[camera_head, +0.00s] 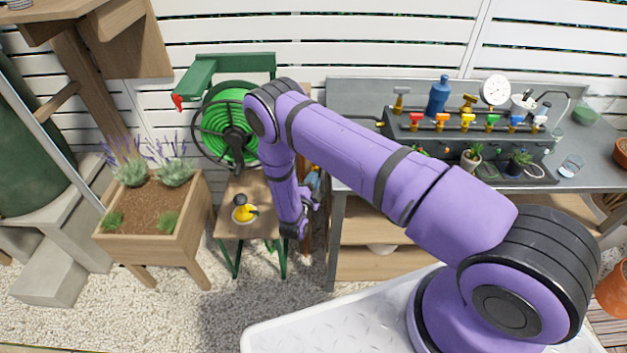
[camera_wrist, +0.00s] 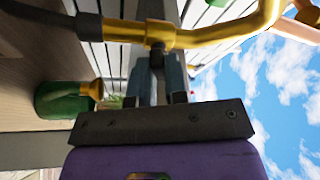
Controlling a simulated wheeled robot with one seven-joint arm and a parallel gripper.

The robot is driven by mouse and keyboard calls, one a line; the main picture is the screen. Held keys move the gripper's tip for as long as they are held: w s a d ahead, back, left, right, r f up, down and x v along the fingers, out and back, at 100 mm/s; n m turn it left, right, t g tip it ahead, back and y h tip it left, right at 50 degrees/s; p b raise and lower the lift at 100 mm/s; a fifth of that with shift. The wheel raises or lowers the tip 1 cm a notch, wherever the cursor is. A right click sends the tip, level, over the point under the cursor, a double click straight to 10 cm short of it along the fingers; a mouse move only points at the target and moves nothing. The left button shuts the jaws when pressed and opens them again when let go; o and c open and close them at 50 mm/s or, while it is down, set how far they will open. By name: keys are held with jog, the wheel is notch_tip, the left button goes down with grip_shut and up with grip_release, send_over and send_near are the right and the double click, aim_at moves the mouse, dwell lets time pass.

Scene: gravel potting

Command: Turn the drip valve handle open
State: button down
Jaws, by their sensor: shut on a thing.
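A brass valve body (camera_wrist: 160,36) crosses the top of the wrist view, with a curved brass pipe rising on its right and a black hose on its left. A small dark handle (camera_wrist: 157,60) hangs below the valve body. My gripper (camera_wrist: 157,76) is shut on this handle, with one blue-grey finger on each side of it. The fingers hide most of the handle. In the head view my gripper (camera_head: 313,183) is partly hidden by my purple arm, beside the left end of the grey bench, and the valve cannot be made out there.
A green object with a brass spout (camera_wrist: 65,100) is left of my gripper in the wrist view. The green hose reel (camera_head: 222,122) and a small wooden table (camera_head: 229,222) stand left of my arm. The grey bench (camera_head: 350,92) carries a row of coloured taps (camera_head: 466,121).

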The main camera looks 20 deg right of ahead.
jog(key=n+t+y, duration=0.1)
jog(key=n+t, duration=0.1)
jog(key=n, duration=0.3)
jog(key=n+t+y, duration=0.1)
jog(key=n+y, duration=0.1)
jog(key=n, duration=0.4)
jog(key=n+t+y, duration=0.2)
jog(key=n, duration=0.4)
jog(key=shift+s+d+f+t, duration=0.15)
jog(key=shift+d+f+t, duration=0.1)
jog(key=shift+t, duration=0.05)
jog(key=shift+n, duration=0.3)
jog(key=c, duration=1.1)
grip_release()
jog(key=shift+c, duration=0.2)
jog(key=v, duration=1)
jog(key=shift+s, duration=0.4)
jog(key=shift+s+f, duration=0.1)
